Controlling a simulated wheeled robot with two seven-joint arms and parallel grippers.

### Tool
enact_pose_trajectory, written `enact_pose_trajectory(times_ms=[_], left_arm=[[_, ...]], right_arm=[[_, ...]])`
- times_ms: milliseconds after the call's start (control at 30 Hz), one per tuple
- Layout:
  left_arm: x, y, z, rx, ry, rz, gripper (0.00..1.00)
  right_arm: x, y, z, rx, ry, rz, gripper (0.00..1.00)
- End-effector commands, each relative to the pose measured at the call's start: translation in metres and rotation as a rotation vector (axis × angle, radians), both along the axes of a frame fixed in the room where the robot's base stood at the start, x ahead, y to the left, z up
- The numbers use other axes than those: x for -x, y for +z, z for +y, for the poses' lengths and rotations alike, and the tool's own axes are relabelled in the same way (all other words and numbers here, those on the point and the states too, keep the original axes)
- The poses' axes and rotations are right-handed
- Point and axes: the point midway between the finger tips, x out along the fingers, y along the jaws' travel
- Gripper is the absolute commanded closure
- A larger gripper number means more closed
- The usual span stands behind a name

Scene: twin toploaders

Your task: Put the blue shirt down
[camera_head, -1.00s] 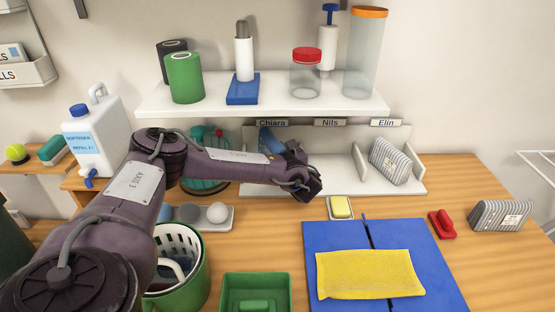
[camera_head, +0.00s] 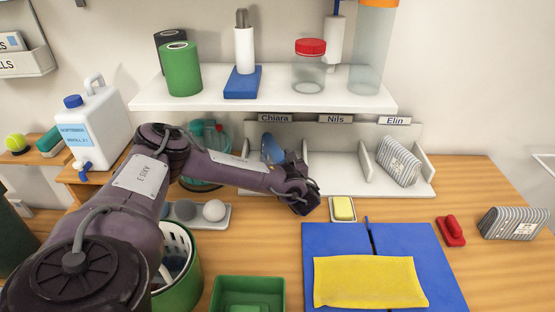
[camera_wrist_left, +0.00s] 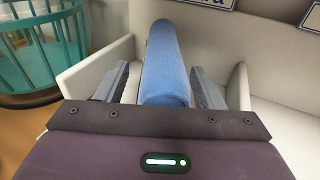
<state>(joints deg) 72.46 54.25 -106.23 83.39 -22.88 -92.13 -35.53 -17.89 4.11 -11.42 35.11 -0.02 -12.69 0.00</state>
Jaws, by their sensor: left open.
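The blue shirt (camera_head: 271,149) is a folded, rolled-looking bundle standing in the compartment under the Chiara label (camera_head: 275,118). In the left wrist view the shirt (camera_wrist_left: 166,62) runs lengthwise between my two fingers. My left gripper (camera_wrist_left: 163,82) is open, with a finger on each side of the shirt and a visible gap at both sides. In the head view my left gripper (camera_head: 298,172) is at the front of the white divided shelf (camera_head: 335,178) and hides part of the shirt. My right gripper is not in view.
A striped bundle (camera_head: 398,160) stands in the Elin compartment; another (camera_head: 513,223) lies at the table's right. A yellow cloth (camera_head: 368,282) lies on the blue folding board (camera_head: 435,262). A soap dish (camera_head: 343,208) sits near my gripper. The upper shelf (camera_head: 270,102) overhangs the compartments.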

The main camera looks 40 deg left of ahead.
Motion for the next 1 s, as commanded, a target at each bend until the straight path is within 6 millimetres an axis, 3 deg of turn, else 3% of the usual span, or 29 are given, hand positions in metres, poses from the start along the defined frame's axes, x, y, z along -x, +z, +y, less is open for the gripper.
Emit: enact_pose_trajectory(times_ms=[167,633,800,1000], left_arm=[[0.005,-0.001,-0.01,0.001,-0.001,0.002,0.38],[0.047,0.007,-0.091,0.001,-0.002,0.0,0.38],[0.054,0.01,-0.104,0.0,0.0,-0.001,0.38],[0.055,0.012,-0.106,0.0,0.001,-0.002,0.38]], right_arm=[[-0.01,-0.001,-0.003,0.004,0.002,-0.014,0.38],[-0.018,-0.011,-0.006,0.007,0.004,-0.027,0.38],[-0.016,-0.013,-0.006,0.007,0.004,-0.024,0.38],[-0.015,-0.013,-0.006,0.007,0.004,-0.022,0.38]])
